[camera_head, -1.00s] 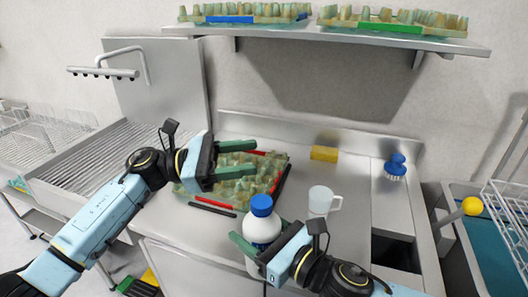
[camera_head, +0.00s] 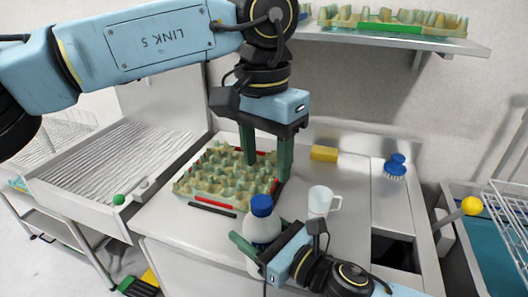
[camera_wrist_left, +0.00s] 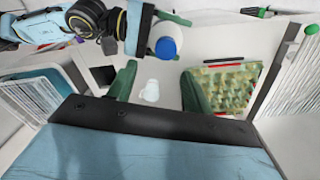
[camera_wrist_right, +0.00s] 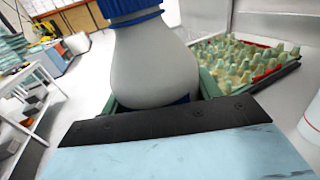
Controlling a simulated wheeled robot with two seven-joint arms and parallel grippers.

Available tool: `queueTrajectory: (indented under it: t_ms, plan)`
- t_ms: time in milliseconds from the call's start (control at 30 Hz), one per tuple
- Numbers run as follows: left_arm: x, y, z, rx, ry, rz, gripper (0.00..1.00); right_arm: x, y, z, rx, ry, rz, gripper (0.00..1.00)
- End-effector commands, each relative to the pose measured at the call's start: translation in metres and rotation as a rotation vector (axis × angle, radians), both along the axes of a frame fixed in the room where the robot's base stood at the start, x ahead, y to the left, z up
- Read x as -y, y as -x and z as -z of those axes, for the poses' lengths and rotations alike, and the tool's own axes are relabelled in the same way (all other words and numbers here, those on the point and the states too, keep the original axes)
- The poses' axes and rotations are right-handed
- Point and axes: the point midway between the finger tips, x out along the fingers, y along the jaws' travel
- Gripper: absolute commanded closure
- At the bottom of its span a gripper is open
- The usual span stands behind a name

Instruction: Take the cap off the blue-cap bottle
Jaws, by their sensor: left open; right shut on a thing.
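The white bottle (camera_head: 259,231) with a blue cap (camera_head: 261,205) stands upright near the counter's front edge. My right gripper (camera_head: 255,252) is shut around the bottle's body; the right wrist view shows the white bottle (camera_wrist_right: 150,65) between its fingers, with the cap's lower edge (camera_wrist_right: 130,15) at the top. My left gripper (camera_head: 267,164) is open and empty, fingers pointing down, above and behind the bottle near the egg tray. In the left wrist view the blue cap (camera_wrist_left: 166,47) shows beyond the spread green fingers, apart from them.
An egg tray (camera_head: 228,176) lies on the counter behind the bottle. A white mug (camera_head: 319,200) stands close to the right of the bottle. A yellow sponge (camera_head: 324,153) and a blue brush (camera_head: 396,165) lie further back. A shelf (camera_head: 400,40) holds more trays above.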

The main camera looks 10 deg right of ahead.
Motion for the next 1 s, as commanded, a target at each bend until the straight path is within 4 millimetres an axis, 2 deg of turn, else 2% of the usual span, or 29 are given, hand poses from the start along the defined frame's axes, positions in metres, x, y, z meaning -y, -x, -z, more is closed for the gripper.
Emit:
queueTrajectory:
  t_ms: [167,600,767,1000]
  plan:
    - [-0.003,-0.002,0.008,0.028,-0.031,0.025,0.49,0.0,0.0,-0.002,0.004,-0.002,-0.001,1.0]
    - [-0.002,-0.002,0.069,0.025,-0.026,0.022,0.49,0.0,0.0,-0.002,0.004,-0.002,-0.001,1.0]
    - [-0.002,-0.001,0.077,0.025,-0.026,0.022,0.49,0.0,0.0,-0.002,0.004,-0.002,-0.001,1.0]
    - [-0.002,-0.001,0.078,0.024,-0.026,0.022,0.49,0.0,0.0,-0.002,0.004,-0.002,-0.001,1.0]
